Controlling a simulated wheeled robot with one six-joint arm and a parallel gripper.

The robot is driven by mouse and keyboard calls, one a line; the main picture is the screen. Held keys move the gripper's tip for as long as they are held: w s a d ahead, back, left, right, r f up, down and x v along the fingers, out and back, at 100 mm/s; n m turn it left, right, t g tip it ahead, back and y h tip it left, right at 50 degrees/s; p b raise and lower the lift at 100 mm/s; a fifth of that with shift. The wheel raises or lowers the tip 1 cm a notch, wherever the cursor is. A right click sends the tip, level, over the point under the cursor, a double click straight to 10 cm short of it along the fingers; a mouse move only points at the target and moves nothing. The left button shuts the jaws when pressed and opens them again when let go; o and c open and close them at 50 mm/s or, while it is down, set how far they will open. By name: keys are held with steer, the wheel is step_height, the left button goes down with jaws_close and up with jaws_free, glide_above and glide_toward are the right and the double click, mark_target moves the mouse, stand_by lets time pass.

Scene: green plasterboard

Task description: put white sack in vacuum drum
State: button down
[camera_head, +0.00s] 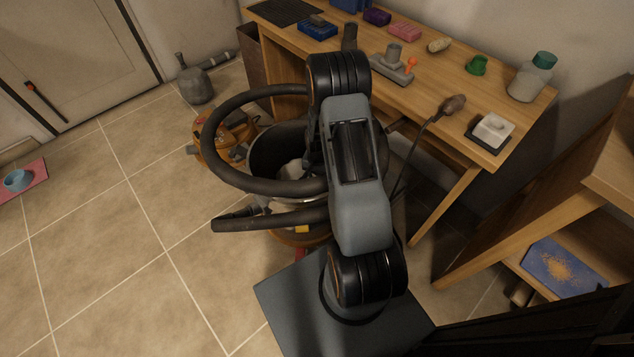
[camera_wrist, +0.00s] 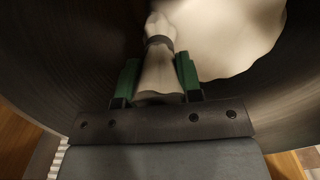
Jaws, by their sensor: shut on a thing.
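The white sack (camera_wrist: 158,75) has a narrow neck with a dark tie around it. My gripper (camera_wrist: 158,78) has green fingers, one on each side of the neck, and is shut on it. The dark curved inner wall of the vacuum drum (camera_wrist: 85,60) surrounds the sack in the wrist view. A large pale shape lies beyond at the upper right; I cannot tell if it is part of the sack. In the head view the drum (camera_head: 262,152) stands open on the floor with pale material inside. My arm hides the gripper and part of the drum there.
A thick dark hose (camera_head: 235,98) loops over the drum's left side. An orange vacuum head (camera_head: 222,138) sits behind left. The wooden workbench (camera_head: 436,92), bearing several small items, is close at the right. Open tile floor (camera_head: 120,240) lies left.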

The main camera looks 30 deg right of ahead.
steer(key=shift+f+b, duration=0.55)
steer(key=shift+f, duration=1.4)
steer(key=c, duration=0.8)
jaws_free()
